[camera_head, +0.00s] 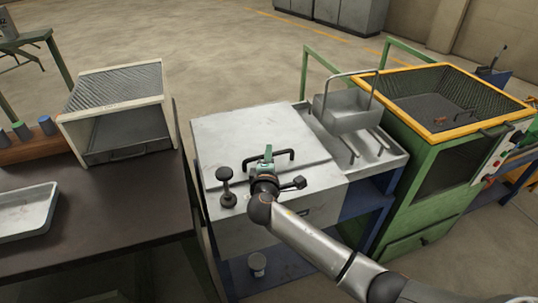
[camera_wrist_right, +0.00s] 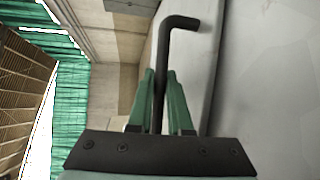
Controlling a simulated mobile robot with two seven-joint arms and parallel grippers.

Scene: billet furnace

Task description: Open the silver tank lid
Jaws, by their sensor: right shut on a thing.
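The silver tank (camera_head: 262,222) stands in the middle of the head view. Its pale metal lid (camera_head: 235,135) lies across the top and looks closed. A black bar handle (camera_head: 287,154) is fixed near the lid's front edge. My right gripper (camera_head: 267,154) reaches it from the front right. In the right wrist view, the green fingers of that gripper (camera_wrist_right: 162,82) are shut on the handle (camera_wrist_right: 179,22), whose bent end sticks out beyond them. The gripper hides part of the handle in the head view. My left gripper is out of view.
A black knob (camera_head: 226,186) stands left of the gripper on the tank top. A metal basket (camera_head: 348,112) sits over the tray at right. A green machine with a yellow rim (camera_head: 440,134) stands farther right, and a dark table (camera_head: 125,200) stands left.

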